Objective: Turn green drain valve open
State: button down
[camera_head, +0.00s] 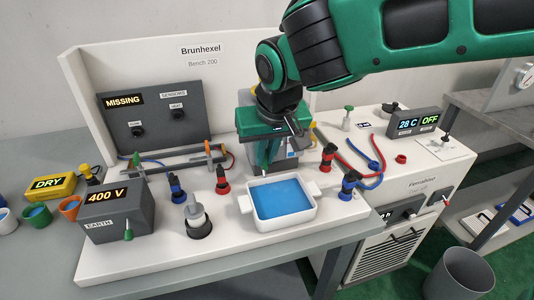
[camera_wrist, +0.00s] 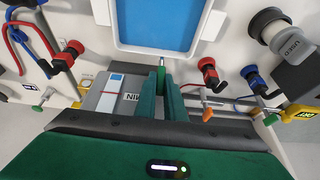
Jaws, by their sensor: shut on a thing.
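My gripper (camera_head: 265,165) is lowered just behind the white tray of blue liquid (camera_head: 245,204). In the wrist view its two green fingers (camera_wrist: 163,84) are shut on a small green handle, which I take for the green drain valve (camera_wrist: 161,73). The handle is narrow with a pale metal tip, close to the tray's rim (camera_wrist: 160,54). Its lower part is hidden between the fingers. In the head view the fingers hide the valve, and I cannot tell its turn angle.
Red valves (camera_head: 222,180) and blue valves (camera_head: 177,188) stand around the tray. A grey box (camera_head: 118,212) reading 400 V with a green lever (camera_head: 128,235) is at front left. Red and blue hoses (camera_head: 366,160) lie at right. A grey box (camera_wrist: 112,92) sits beside the fingers.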

dwell(0.4)
jog(key=c, duration=1.8)
grip_release()
jog(key=shift+c, duration=0.2)
jog(key=v, duration=1)
jog(key=shift+r, duration=0.35)
jog(key=shift+s, duration=0.1)
